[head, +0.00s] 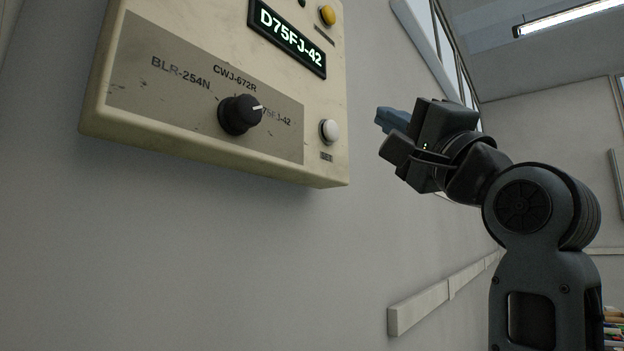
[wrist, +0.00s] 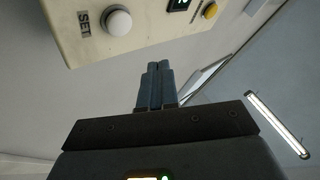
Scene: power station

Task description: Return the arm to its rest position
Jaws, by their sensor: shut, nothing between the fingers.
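My gripper (head: 384,117) is raised in the right half of the head view, to the right of a cream control panel and apart from it. In the wrist view its two blue-grey fingers (wrist: 158,68) lie together with nothing between them. My arm is bent, rising from the lower right of the head view. The control panel (head: 190,160) is on the wall at the upper left. It bears a black knob (head: 239,114), whose white mark points toward the right-hand label, and a lit display (head: 288,38) reading D75FJ-42.
A white SET button (head: 329,130) and a yellow button (head: 327,15) are on the panel's right side. A pale rail (head: 440,297) runs along the wall below my gripper. A ceiling lamp (head: 568,17) is far off.

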